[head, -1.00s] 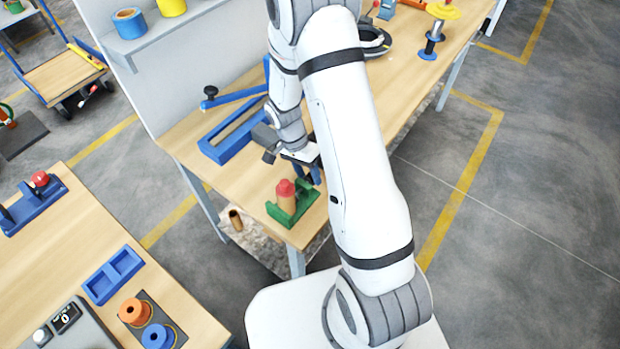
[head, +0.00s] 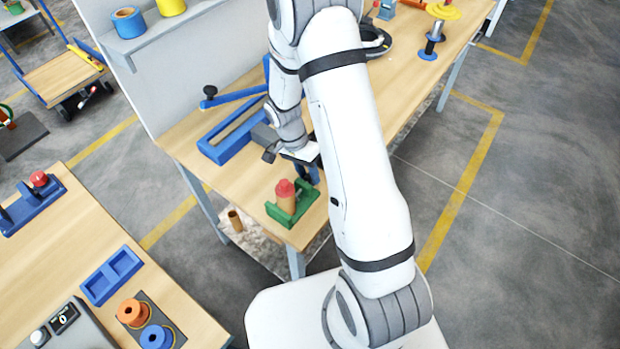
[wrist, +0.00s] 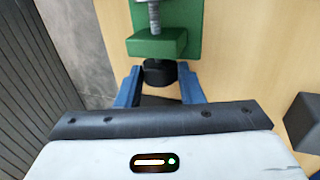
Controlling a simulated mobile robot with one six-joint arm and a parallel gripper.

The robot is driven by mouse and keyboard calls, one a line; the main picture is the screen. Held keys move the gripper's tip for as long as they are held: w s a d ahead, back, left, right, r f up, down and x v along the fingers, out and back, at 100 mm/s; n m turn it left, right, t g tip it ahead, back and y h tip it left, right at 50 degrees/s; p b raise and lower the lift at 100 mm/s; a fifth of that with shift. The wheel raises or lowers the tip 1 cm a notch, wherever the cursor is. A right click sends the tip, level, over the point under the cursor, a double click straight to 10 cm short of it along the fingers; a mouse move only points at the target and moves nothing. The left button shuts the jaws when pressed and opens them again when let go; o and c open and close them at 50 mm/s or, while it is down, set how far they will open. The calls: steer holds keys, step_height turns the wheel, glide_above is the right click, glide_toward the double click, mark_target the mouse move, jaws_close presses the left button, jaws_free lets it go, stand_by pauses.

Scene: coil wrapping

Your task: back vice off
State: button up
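In the head view my arm hides most of the gripper (head: 311,172).
A blue slotted frame with a lever (head: 228,140) lies behind on the same bench. A dark block (wrist: 304,122) sits to the right in the wrist view. A second table (head: 60,270) with spools is at the lower left.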

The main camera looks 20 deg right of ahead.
steer(key=shift+s+d+f+t+y+b, duration=0.1)
steer(key=shift+t+y+b, duration=0.3)
steer(key=shift+b, duration=0.2)
steer(key=shift+s+d+f+t+y+b, duration=0.1)
steer(key=shift+t+y+b, duration=0.2)
steer(key=shift+t+b, duration=0.25)
steer(key=shift+c, duration=0.4)
steer(key=shift+s+r+t+y+b, duration=0.15)
steer(key=shift+r+t+y+b, duration=0.2)
steer(key=shift+t, duration=0.2)
steer(key=shift+f, duration=0.1)
steer(key=b, duration=0.1)
steer(key=t+y+b, duration=0.1)
steer(key=b, duration=0.1)
steer(key=shift+d+f, duration=0.2)
steer(key=shift+f, duration=0.2)
steer(key=t+b, duration=0.1)
steer(key=b, duration=0.5)
steer(key=shift+s+d+y, duration=0.1)
steer(key=shift+s+y, duration=0.1)
steer(key=shift+y, duration=0.15)
steer(key=shift+t+b, duration=0.3)
steer(key=shift+b, duration=0.35)
steer(key=shift+s+r+y+b, duration=0.15)
steer(key=shift+r+y+b, duration=0.15)
steer(key=shift+r, duration=0.05)
